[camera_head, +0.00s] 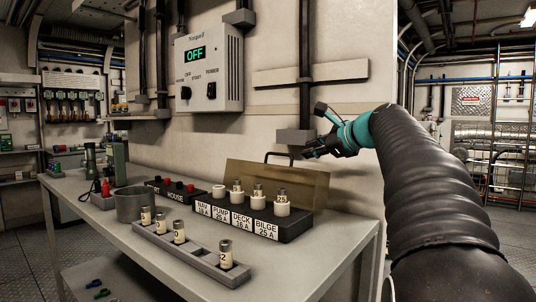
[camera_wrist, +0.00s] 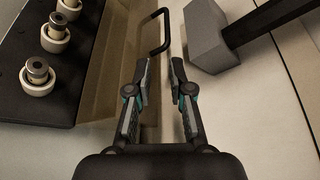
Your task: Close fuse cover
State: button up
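The fuse cover (camera_head: 290,183) is a tan, see-through panel that stands raised along the back of the black fuse box (camera_head: 268,228). Its black handle (camera_head: 279,155) sticks up from the top edge. In the wrist view the cover (camera_wrist: 112,60) runs down left of centre, and the handle (camera_wrist: 157,32) lies just beyond my fingers. The box holds several fuses in white holders (camera_head: 282,208). My gripper (camera_head: 310,153) is open and empty, right of the handle and near the wall. Its fingers also show in the wrist view (camera_wrist: 161,78), apart from the handle.
A grey rack (camera_head: 200,257) with several loose fuses lies in front of the box. A metal cup (camera_head: 132,206) and a black HOUSE block (camera_head: 175,190) stand to the left. A grey wall bracket (camera_wrist: 207,38) with a dark conduit is close right of my gripper.

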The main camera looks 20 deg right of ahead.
aim_at(281, 155)
jog(key=shift+w+d+r, duration=0.15)
jog(key=shift+w+r, duration=0.1)
jog(key=shift+w, duration=0.6)
jog(key=p+x, duration=0.1)
jog(key=x, duration=1.2)
jog(key=shift+r, duration=0.1)
grip_shut()
